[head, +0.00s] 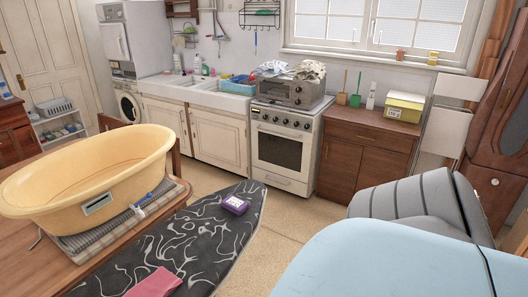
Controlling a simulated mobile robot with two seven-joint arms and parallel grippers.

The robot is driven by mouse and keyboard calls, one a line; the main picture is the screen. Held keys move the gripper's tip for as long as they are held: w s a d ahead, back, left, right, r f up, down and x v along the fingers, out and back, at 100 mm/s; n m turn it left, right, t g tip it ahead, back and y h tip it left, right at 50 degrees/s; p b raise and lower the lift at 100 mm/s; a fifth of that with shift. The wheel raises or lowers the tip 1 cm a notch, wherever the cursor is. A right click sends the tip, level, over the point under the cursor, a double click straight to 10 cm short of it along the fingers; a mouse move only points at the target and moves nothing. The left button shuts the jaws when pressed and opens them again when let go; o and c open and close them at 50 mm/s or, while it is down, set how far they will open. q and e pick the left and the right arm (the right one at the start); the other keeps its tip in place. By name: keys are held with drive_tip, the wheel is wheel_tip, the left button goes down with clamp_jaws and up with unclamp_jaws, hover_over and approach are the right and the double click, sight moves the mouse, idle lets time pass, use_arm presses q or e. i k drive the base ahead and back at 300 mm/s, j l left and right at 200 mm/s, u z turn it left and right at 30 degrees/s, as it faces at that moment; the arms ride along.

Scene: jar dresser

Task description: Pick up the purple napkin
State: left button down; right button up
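A small purple packet with a pale label (236,204) lies on the dark patterned ironing board (185,245), near its narrow far end. It looks like a boxy pack, and it is the only purple thing I can make out that could be the napkin. A pink folded cloth (153,284) lies on the same board at the bottom edge of the head view, partly cut off. Neither of my grippers shows in this view.
A yellow tub (90,168) stands on a folded striped cloth on the wooden table (25,262) at left. A rounded light blue surface (385,262) and a grey ribbed one (405,200) fill the lower right. Beige floor (288,215) is clear before the stove (283,148).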

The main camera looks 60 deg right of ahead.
sight(236, 206)
drive_tip(key=z, duration=1.75)
drive_tip(key=u, duration=0.35)
drive_tip(key=l+u, duration=0.15)
drive_tip(key=u, duration=0.25)
drive_tip(key=i+l+u, duration=0.1)
drive_tip(key=u, duration=0.25)
drive_tip(key=l+u, duration=0.75)
drive_tip(key=l, duration=0.25)
